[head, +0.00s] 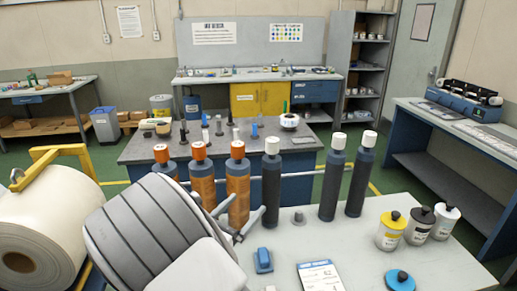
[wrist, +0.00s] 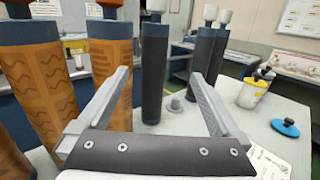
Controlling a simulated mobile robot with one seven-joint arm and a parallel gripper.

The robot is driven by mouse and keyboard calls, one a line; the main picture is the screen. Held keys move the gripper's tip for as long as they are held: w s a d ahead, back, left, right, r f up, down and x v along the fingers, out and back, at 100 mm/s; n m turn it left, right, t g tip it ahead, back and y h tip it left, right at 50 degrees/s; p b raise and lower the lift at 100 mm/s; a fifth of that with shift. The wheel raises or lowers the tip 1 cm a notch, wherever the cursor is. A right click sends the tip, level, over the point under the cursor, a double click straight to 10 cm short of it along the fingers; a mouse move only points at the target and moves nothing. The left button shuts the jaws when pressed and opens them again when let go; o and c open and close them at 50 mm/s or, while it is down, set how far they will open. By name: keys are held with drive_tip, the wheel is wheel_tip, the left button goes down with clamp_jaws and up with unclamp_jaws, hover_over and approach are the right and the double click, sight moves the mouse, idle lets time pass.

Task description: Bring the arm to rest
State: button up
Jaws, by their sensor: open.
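My gripper (head: 247,203) is open and reaches out over the near grey table (head: 340,225). In the wrist view its two fingers (wrist: 160,77) are spread wide, with nothing held between them. A dark roller with a white cap (head: 271,185) stands upright beyond the fingers; it shows in the gap in the wrist view (wrist: 154,75). An orange patterned roller (head: 238,190) stands close by the left finger, and I cannot tell whether they touch. My grey arm covers the lower left of the head view and hides part of the table.
More orange rollers (head: 202,180) stand left and dark rollers (head: 331,185) right. Ink cans (head: 391,232), a blue lid (head: 400,281), a blue block (head: 263,261) and a card (head: 320,276) lie around the table. A large white web roll (head: 40,235) is at left.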

drive_tip(key=s+d+r+m+g, duration=0.25)
drive_tip(key=d+m+g, duration=0.2)
drive_tip(key=d, duration=0.25)
drive_tip(key=s+d+r+m+g+h, duration=0.1)
drive_tip(key=s+d+m+g, duration=0.3)
drive_tip(key=d+m, duration=0.25)
drive_tip(key=s+d+r+m+g, duration=0.2)
drive_tip(key=s+d+m+g, duration=0.2)
drive_tip(key=d, duration=0.4)
drive_tip(key=s+r+m+t+y, duration=0.1)
drive_tip(key=s+r+m+y, duration=0.2)
drive_tip(key=s+m+y, duration=0.2)
drive_tip(key=s+r+m+y, duration=0.3)
drive_tip(key=s+m+y, duration=0.2)
drive_tip(key=s+m, duration=0.5)
drive_tip(key=shift+s+a+t, duration=0.3)
drive_tip(key=shift+s+t, duration=0.05)
drive_tip(key=shift+s, duration=0.65)
drive_tip(key=shift+d, duration=0.15)
